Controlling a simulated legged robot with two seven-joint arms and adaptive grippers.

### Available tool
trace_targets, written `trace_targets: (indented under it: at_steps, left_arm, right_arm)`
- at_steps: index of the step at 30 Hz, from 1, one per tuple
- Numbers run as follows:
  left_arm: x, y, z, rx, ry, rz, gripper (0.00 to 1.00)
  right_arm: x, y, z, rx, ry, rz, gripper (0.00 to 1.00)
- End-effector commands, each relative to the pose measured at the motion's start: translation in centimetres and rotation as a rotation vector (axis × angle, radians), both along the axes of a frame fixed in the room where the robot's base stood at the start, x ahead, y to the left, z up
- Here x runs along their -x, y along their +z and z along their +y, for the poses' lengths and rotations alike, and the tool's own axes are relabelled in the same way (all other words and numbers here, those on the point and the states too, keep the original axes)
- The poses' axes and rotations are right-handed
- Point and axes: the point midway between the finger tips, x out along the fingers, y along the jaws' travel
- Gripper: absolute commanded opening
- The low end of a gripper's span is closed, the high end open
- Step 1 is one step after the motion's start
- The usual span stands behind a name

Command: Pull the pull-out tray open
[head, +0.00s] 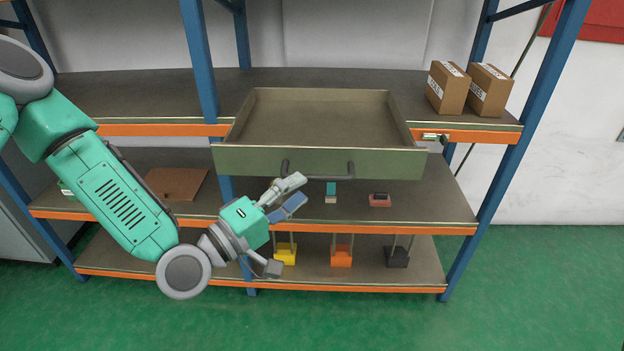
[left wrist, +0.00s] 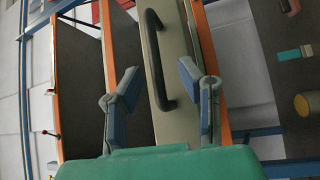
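The pull-out tray (head: 250,163) is a shallow, empty grey-green drawer on the upper visible shelf; its front panel stands in front of the orange beam. A dark bar handle (head: 320,175) runs across that panel. My left gripper (head: 283,236) is open and empty, below and left of the handle, with its fingers spread wide. In the left wrist view the handle (left wrist: 158,62) lies beyond and between the two fingers (left wrist: 160,82), on the tray front (left wrist: 178,45). I see no finger touching it. My right gripper is not in view.
Two cardboard boxes (head: 447,88) stand on the shelf right of the tray. Small parts, a red one (head: 380,200) and a teal one (head: 331,190), lie on the shelf below. Yellow (head: 286,254), orange and black items sit lower. Blue uprights (head: 200,60) frame the rack; green floor in front is clear.

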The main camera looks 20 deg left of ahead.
Motion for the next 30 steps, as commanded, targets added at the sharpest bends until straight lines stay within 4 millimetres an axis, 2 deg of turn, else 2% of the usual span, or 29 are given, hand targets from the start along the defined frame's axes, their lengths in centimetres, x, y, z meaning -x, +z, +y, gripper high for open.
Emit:
trace_targets:
  at_steps: [6, 12, 30]
  left_arm:
    - [3.9, -0.8, 2.3, 0.002, 0.002, 0.004, 0.33]
    - [5.7, -1.1, 3.4, -0.001, 0.000, 0.004, 0.33]
    - [6.1, -1.3, 3.5, -0.005, -0.002, 0.006, 0.33]
  right_arm:
    - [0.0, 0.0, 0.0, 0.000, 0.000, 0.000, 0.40]
    - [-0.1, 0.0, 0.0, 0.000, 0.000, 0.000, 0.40]
    - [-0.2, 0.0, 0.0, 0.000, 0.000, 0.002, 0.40]
